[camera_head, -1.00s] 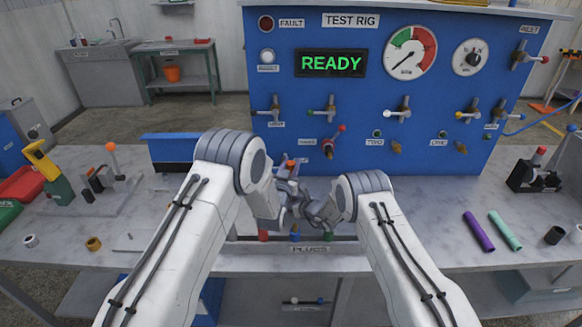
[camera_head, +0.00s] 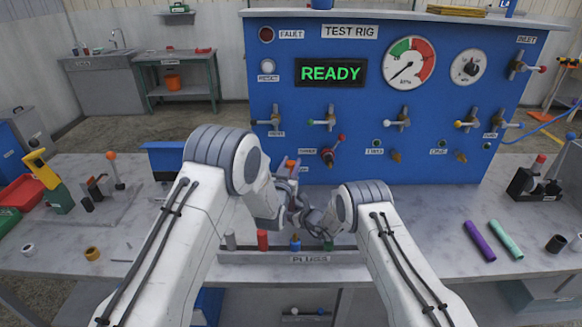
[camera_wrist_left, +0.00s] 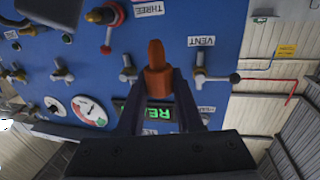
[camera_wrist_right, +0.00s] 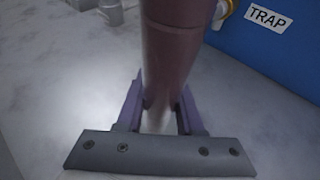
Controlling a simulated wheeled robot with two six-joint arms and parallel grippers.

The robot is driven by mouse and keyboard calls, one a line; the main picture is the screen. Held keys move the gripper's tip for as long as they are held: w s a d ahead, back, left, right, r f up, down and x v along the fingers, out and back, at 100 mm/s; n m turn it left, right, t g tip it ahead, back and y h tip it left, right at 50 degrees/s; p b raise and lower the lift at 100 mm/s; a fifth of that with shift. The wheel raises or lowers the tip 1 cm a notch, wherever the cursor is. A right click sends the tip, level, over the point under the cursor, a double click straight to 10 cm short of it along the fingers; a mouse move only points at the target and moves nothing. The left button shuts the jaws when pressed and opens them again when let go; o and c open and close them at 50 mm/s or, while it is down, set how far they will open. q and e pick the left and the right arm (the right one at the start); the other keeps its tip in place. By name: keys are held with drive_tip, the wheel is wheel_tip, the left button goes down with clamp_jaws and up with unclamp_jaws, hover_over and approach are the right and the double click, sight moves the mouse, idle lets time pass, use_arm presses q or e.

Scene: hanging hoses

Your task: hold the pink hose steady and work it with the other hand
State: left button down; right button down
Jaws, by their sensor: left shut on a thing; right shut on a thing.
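In the right wrist view the dull pink hose (camera_wrist_right: 172,60) stands between the fingers of my right gripper (camera_wrist_right: 160,112), which is shut on it. The hose runs up out of the frame. In the left wrist view an orange piece with a rounded tip (camera_wrist_left: 156,60) sits between the fingers of my left gripper (camera_wrist_left: 157,100), which is shut on it. In the head view the left gripper (camera_head: 284,186) is just above the right gripper (camera_head: 310,217), close in front of the rig. The hose is mostly hidden there; whether the orange piece joins it is unclear.
The blue test rig (camera_head: 420,115) with its valves stands behind the grippers. A plug rack (camera_head: 240,257) with red, blue and green plugs lies below them. A purple tube (camera_head: 478,241) and a mint-green tube (camera_head: 506,240) lie on the bench at right. Bench space beside the rack is clear.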

use_arm(q)
drive_tip(key=shift+r, duration=0.15)
drive_tip(key=shift+r, duration=1.35)
use_arm(e)
drive_tip(key=shift+c, duration=2.3)
unclamp_jaws()
